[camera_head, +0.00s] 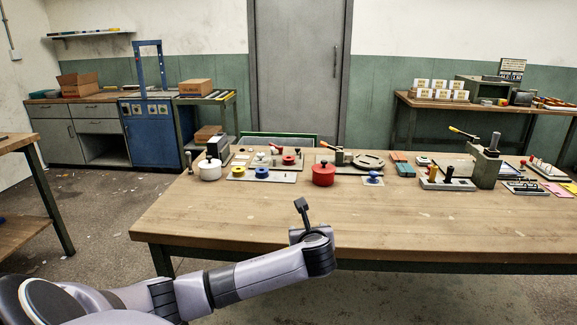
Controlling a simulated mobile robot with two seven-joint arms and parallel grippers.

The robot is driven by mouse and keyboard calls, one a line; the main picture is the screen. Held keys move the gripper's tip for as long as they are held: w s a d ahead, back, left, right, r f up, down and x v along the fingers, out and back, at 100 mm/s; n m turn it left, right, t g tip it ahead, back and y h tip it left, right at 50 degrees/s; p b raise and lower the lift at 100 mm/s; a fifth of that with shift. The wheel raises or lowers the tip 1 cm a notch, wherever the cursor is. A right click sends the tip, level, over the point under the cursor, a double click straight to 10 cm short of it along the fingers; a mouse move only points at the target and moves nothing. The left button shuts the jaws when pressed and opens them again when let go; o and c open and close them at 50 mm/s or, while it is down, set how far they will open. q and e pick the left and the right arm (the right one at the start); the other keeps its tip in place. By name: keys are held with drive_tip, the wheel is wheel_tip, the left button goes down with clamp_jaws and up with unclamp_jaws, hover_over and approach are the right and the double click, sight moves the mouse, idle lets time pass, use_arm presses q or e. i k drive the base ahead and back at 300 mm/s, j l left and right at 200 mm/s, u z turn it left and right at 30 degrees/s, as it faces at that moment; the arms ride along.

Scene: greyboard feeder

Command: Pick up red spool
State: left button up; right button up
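A small red spool-like piece (288,160) sits on a grey board (284,178) toward the back of the wooden table, left of its middle. A blue spool (262,173) and a yellow spool (238,171) sit nearer on the same board. A larger red round pot-like thing with a knob (323,174) stands just right of the board. My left gripper (301,205) is over the table's front edge, nearer me than the red pieces and apart from them. Its fingers are too small and edge-on to tell open from shut. My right gripper is out of view.
A white pot (209,170) stands left of the board. A blue knob on a plate (373,178) and a grey lever press (486,162) stand to the right. The front strip of the wooden table (420,225) is clear.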

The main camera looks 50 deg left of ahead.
sight(287, 160)
drive_tip(key=i+j, duration=0.2)
drive_tip(key=j, duration=0.2)
drive_tip(key=i+j, duration=0.25)
drive_tip(key=j, duration=0.15)
drive_tip(key=i+j, duration=0.2)
drive_tip(key=j, duration=0.2)
drive_tip(key=i+j, duration=0.25)
drive_tip(key=j, duration=0.15)
